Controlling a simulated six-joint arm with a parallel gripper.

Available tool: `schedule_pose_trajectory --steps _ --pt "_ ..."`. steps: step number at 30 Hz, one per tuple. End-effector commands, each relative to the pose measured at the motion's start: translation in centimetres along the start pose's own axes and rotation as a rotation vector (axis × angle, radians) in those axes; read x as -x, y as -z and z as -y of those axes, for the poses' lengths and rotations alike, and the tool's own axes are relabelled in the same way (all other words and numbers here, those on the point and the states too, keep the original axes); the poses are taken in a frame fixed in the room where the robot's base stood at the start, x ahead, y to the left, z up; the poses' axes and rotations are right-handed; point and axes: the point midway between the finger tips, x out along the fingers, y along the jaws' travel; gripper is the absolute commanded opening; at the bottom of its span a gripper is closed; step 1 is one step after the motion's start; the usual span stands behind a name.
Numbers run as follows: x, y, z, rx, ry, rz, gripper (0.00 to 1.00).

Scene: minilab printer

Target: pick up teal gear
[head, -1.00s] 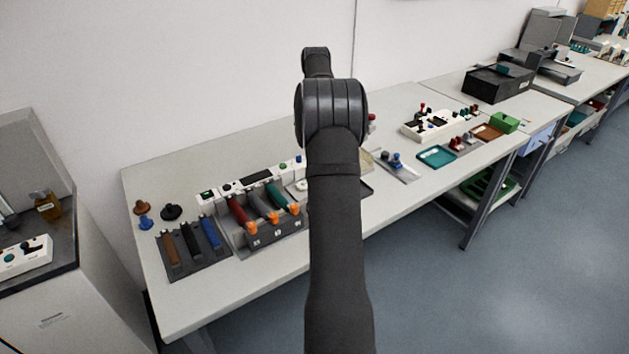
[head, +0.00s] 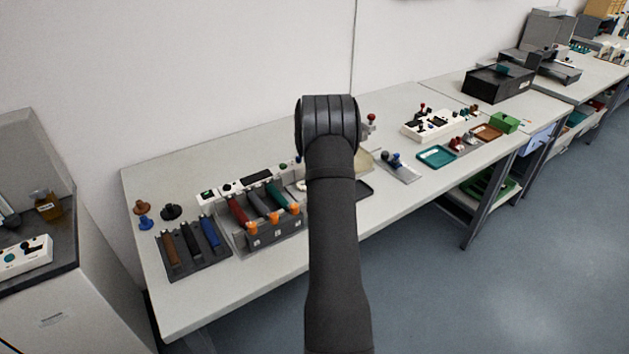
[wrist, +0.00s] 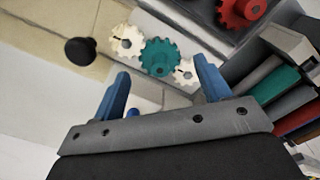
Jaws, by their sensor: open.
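The teal gear (wrist: 158,57) shows in the wrist view, lying between two white gears, the left one (wrist: 126,40) and the right one (wrist: 185,72). It appears to mesh with or touch both. My gripper (wrist: 160,80) is open, with its two blue fingers below the gear in the picture and apart from it. Nothing is between the fingertips. In the head view my arm hides the gear and the gripper.
A red gear (wrist: 241,12) sits at the top right of the wrist view, and a black knob (wrist: 80,50) at the left. Coloured cartridges stand at the right. In the head view a cartridge rack (head: 275,232) and a teal tray (head: 436,156) lie on the bench (head: 400,205).

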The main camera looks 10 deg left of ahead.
Motion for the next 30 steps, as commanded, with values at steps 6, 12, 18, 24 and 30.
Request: schedule_pose_trajectory --steps 6,12,18,24,30 --pt "-3.0 0.1 0.0 0.000 0.001 0.000 0.70" --pt "-3.1 0.1 -0.1 0.000 -0.001 0.000 0.70" --pt "-3.1 0.1 -0.1 0.000 -0.001 0.000 0.32" --pt "-3.0 0.1 -0.1 0.000 -0.001 0.000 0.21" --pt "-3.0 0.1 -0.1 0.000 -0.001 0.000 0.21"
